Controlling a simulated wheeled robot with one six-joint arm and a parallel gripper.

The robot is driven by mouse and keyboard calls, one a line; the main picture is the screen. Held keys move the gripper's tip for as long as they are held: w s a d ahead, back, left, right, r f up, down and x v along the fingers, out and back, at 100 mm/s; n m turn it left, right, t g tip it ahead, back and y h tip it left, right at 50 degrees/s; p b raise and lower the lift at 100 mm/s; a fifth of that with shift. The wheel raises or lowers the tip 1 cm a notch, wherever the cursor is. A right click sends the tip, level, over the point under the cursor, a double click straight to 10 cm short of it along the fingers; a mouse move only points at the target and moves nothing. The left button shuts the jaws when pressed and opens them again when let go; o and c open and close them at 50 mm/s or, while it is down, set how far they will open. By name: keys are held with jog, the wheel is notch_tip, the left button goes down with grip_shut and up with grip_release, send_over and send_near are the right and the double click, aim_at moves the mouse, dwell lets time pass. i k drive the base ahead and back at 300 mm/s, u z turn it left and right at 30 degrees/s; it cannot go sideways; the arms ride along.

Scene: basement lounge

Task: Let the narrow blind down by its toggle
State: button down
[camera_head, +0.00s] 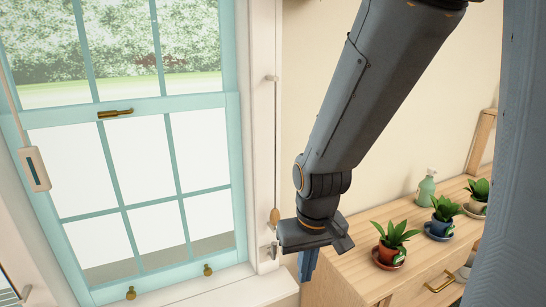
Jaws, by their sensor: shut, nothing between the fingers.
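A small wooden toggle (275,216) hangs at the lower end of a thin cord (275,150) on the white trim just right of the window. The cord runs down from a small fitting (272,78). My gripper (308,268) is just right of the toggle and a little lower in the picture, apart from it, with its fingers pointing down. It is shut and empty; its wrist hides part of the fingers. No blind cloth that I can make out shows in this view.
A teal window (120,104) fills the left. A small metal hook (272,251) sits below the toggle. At right, a wooden dresser (345,262) bears potted plants (392,240) and a green bottle (426,187), near my arm.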

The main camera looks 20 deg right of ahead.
aim_at(275, 216)
jog(key=u, duration=2)
jog(key=k, duration=0.5)
jog(key=z, duration=1.1)
